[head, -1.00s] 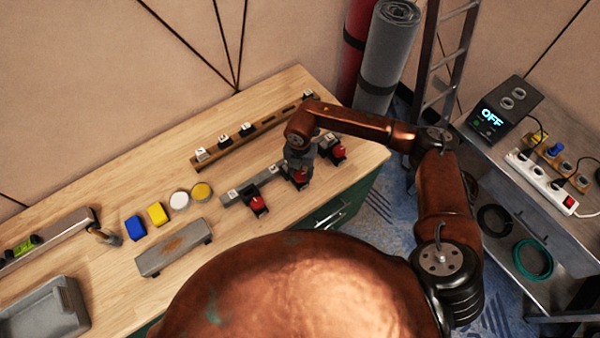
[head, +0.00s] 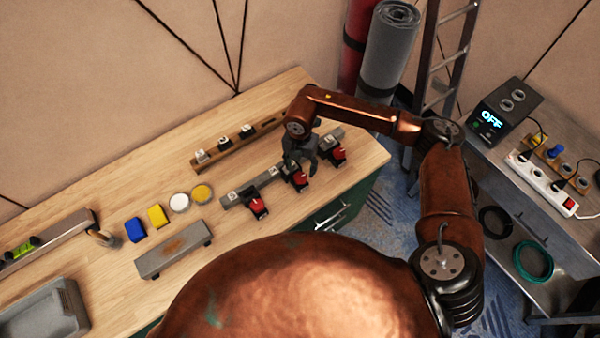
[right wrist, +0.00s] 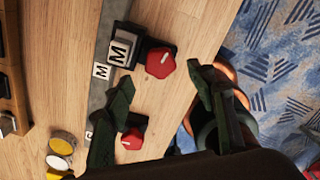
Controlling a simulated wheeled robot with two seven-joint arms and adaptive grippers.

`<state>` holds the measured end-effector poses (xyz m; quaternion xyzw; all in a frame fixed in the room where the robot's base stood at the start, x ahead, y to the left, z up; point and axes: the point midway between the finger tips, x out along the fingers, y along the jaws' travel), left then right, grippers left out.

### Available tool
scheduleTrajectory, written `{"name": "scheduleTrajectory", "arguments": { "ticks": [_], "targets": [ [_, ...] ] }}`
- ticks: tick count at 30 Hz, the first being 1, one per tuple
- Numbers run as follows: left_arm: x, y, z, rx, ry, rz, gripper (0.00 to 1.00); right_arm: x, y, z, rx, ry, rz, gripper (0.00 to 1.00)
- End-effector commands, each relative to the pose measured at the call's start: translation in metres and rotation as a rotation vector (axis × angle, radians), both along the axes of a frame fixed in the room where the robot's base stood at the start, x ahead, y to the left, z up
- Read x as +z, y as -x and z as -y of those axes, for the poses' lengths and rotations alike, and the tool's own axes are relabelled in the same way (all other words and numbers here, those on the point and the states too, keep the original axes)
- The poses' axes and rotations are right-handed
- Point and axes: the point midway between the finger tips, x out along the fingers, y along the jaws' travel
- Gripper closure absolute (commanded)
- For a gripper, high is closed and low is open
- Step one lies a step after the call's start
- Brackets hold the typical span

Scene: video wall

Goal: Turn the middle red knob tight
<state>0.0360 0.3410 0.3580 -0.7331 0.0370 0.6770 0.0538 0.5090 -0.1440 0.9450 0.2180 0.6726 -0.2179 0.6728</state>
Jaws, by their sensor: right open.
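The middle red knob (head: 300,180) sits on a dark block on the grey rail (head: 238,195) at the table's front edge. In the right wrist view the middle knob (right wrist: 160,63) has a pale mark on top and stands beside a block lettered M (right wrist: 121,50). The left red knob (head: 258,208) and right red knob (head: 338,155) are on either side. My right gripper (head: 301,167) is open and empty, just above and behind the middle knob. Its fingers (right wrist: 160,78) are spread wide in the right wrist view. My left gripper is not in view.
A wooden rail (head: 215,160) with white-topped blocks lies behind. Blue and yellow blocks (head: 157,215), two round discs (head: 190,197) and a grey bar (head: 173,250) lie to the left. A power strip (head: 545,185) is on the right-hand bench.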

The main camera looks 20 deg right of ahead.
Motion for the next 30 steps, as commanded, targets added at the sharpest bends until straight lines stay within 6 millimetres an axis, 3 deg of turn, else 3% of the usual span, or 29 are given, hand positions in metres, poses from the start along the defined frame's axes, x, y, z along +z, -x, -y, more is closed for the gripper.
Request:
{"name": "scheduleTrajectory", "arguments": {
  "ticks": [3, 10, 30],
  "targets": [
    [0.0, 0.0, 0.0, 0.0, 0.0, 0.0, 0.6, 0.026, -0.001, 0.0, -0.001, 0.0, 0.004, 0.49],
    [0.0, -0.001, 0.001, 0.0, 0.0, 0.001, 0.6, 0.055, -0.001, 0.0, -0.001, 0.0, 0.001, 0.49],
    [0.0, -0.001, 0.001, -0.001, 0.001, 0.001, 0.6, 0.061, 0.0, -0.001, 0.0, -0.002, -0.001, 0.49]
  ]
}}
